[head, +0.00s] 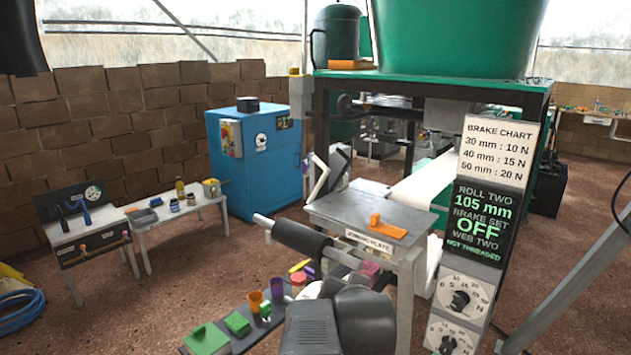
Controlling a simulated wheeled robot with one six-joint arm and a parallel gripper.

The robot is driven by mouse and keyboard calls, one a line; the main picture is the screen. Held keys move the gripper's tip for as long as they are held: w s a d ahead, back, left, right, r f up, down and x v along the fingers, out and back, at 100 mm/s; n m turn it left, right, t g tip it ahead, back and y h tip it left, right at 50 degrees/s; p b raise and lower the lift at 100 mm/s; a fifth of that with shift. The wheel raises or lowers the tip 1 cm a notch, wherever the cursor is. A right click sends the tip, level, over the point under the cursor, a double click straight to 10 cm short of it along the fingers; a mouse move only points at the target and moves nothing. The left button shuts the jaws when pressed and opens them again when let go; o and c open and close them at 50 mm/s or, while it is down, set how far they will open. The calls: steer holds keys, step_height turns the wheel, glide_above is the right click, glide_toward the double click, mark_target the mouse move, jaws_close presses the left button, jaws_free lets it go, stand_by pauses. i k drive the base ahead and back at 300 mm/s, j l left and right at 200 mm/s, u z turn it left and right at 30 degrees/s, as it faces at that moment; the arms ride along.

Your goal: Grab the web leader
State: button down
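A wide white paper web (425,187) runs over the machine behind the joining table. White material (433,262) also hangs beside the table's right side. I cannot tell which part, if any, is the web leader's free end. A dark roller (291,236) with a light shaft end sticks out left of the joining table (365,214). An orange tool (376,228) lies on the table. Dark rounded parts, probably my arm, fill the bottom middle and hide the area below the table. No gripper fingers can be made out.
A panel (484,212) reads roll two 105 mm, brake set off, web two not threaded. Below are two dials (463,299). A dark tray (240,330) holds green blocks and coloured cups. A blue cabinet (256,165) and a small bench (165,215) stand left. Brown floor is open between.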

mark_target(385, 229)
steer(key=i+j+z, duration=0.55)
steer(key=j, duration=0.25)
steer(key=i+j+z, duration=0.25)
steer(key=j, duration=0.25)
